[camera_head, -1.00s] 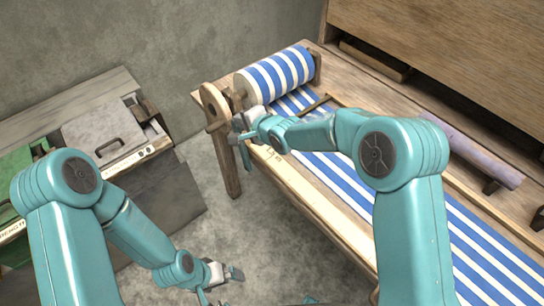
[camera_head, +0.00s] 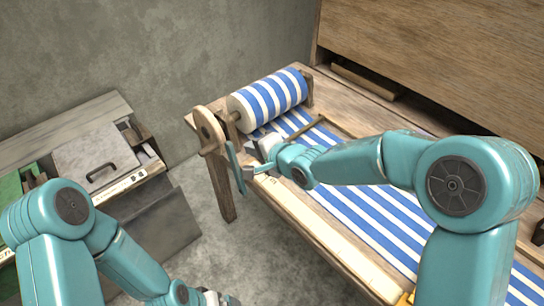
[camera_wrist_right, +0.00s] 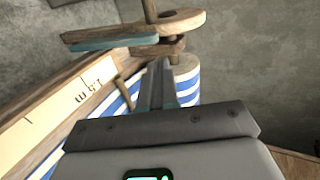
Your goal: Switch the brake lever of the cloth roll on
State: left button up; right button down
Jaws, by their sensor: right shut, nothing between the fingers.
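The striped blue and white cloth roll (camera_head: 268,100) lies at the far left end of the loom. A wooden disc (camera_head: 209,130) sits at its left end. The brake lever, a bar with a teal face (camera_head: 235,168), slants down beside the disc; in the right wrist view it is a long bar (camera_wrist_right: 108,43) near the disc (camera_wrist_right: 178,22). My right gripper (camera_head: 254,150) is shut and empty, just right of the lever and apparently apart from it. Its fingers (camera_wrist_right: 157,85) point towards the roll. My left gripper (camera_head: 217,297) is cut off at the bottom edge.
The loom's front beam (camera_head: 310,220) with a pale ruler strip runs below my right arm. Striped cloth (camera_head: 370,205) spreads behind it. A wooden panel (camera_head: 440,45) stands at the back. A bench with a grey lid (camera_head: 98,160) is at left, with open floor between.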

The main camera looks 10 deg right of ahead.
jog(key=v, duration=0.7)
dwell(0.3)
jog(key=shift+s, duration=0.1)
